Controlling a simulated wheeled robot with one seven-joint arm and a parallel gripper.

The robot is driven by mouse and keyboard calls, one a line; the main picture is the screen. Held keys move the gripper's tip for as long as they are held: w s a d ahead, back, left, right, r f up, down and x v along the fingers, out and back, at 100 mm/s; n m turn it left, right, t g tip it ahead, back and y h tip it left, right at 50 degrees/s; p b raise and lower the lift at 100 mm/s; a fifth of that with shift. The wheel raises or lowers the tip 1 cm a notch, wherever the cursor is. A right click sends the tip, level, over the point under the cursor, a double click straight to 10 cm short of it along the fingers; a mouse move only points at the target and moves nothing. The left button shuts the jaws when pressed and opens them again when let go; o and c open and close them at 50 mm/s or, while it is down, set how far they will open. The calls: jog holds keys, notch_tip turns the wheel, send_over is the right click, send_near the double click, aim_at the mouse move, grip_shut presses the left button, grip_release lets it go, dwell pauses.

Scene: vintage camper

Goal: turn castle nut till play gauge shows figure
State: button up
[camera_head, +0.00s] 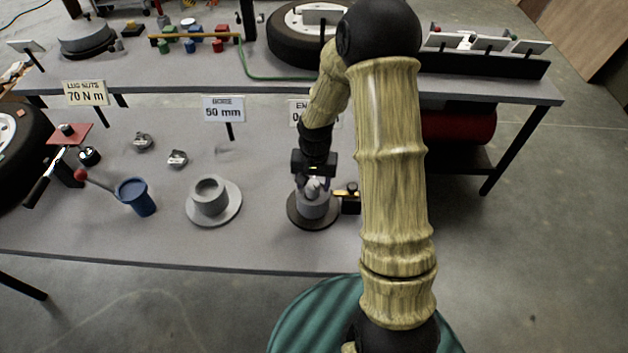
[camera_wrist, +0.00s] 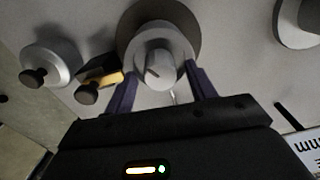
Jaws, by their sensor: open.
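The hub with its castle nut stands on a dark round base (camera_head: 298,212), below my gripper (camera_head: 315,182). In the wrist view, a pale round piece that looks like the castle nut (camera_wrist: 158,68) sits at the hub's centre, over a dark disc (camera_wrist: 186,22). The fingers of my gripper (camera_wrist: 160,78) are open, one on each side of it; I cannot tell whether they touch it. A yellow-and-black fitting (camera_head: 350,196) stands right beside the hub. A round silver piece with a black knob (camera_wrist: 52,64) is farther left in the wrist view. No gauge figure is readable.
A grey cup on a flanged plate (camera_head: 228,212) and a blue cup (camera_head: 137,197) stand left of the hub. Signs read "50 mm" (camera_head: 224,110) and "70 N m" (camera_head: 86,93); a third (camera_head: 300,108) is partly hidden by my arm. Bench space shows between the pieces.

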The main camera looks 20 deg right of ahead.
jog(key=c, duration=1)
jog(key=shift+n, duration=0.5)
jog(key=n+p, duration=0.2)
jog(key=n, duration=0.3)
jog(key=shift+r, duration=0.1)
jog(key=n+p, duration=0.1)
jog(key=n, duration=0.4)
jog(key=shift+w+n+p, duration=0.1)
jog(key=shift+n+p, duration=0.3)
jog(key=o, duration=1)
